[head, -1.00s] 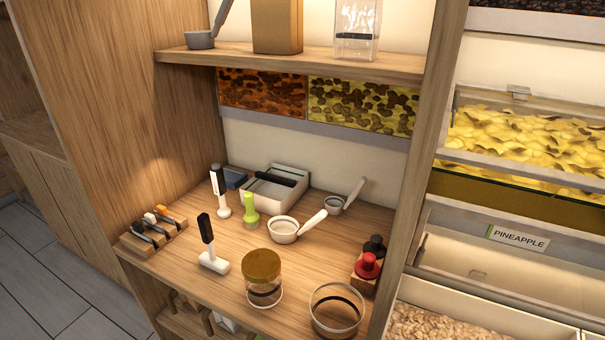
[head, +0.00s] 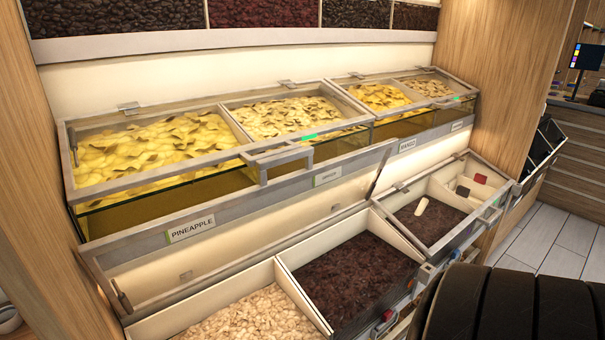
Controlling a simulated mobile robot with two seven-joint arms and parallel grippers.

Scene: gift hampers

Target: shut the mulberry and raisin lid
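The mulberry and raisin bin (head: 282,273) is in the lower row of the head view. Its left compartment holds pale dried pieces (head: 255,318), likely mulberries. Its right compartment holds dark raisins (head: 358,270). The clear, grey-framed lid (head: 103,287) is open, tilted up behind the compartments, and both compartments are uncovered. The lid's right side (head: 381,168) rises near the neighbouring bin. Neither of my grippers shows in the head view.
Above are closed, clear-lidded bins of yellow fruit (head: 150,145), one labelled pineapple (head: 190,229). A lower bin on the right (head: 430,215) has its lid down. A large dark ribbed shape (head: 510,305) fills the bottom right corner. Wooden panels (head: 495,90) flank the bins.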

